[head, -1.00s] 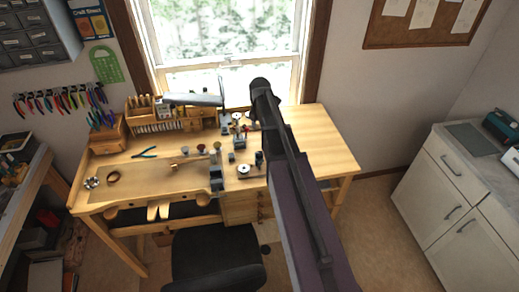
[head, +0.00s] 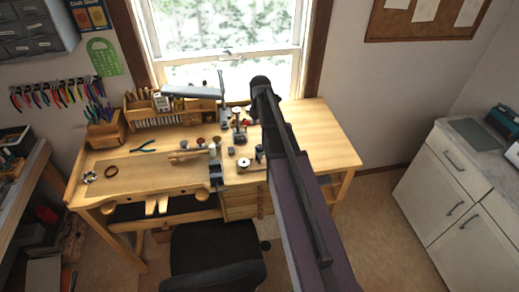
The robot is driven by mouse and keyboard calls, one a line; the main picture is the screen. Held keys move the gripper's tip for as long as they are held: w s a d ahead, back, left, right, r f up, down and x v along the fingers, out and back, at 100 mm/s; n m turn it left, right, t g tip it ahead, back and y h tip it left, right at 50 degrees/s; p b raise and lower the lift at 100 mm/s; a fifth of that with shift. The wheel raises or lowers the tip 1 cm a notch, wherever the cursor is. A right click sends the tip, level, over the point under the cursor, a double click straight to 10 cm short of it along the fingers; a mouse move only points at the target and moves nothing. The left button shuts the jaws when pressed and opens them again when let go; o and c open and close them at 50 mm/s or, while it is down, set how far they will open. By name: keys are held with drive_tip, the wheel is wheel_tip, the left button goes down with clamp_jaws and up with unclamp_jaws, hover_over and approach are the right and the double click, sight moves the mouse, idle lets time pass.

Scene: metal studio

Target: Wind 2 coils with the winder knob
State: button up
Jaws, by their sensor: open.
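A small device with a pale round disc or spool (head: 244,163) and a dark upright part (head: 259,153) stands on the bench's middle right. It may be the winder, but it is too small to make out a knob or any wound coils. My dark arm runs up from the bottom right, and its black end is over the back of the bench, just right of the small tools. My gripper does not show; the arm's end seems to hide it. I cannot tell its distance from the device or whether it touches anything.
The wooden workbench (head: 320,140) is bare on its right side. Its left holds pliers (head: 143,147), small cups and a wooden tool rack. A black chair (head: 213,250) stands in front. A white cabinet (head: 440,175) is at right, with open floor between.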

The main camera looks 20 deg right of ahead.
sight(260, 146)
drive_tip(key=shift+f+b, duration=5.15)
drive_tip(key=shift+f, duration=0.3)
clamp_jaws()
drive_tip(key=shift+a, duration=0.15)
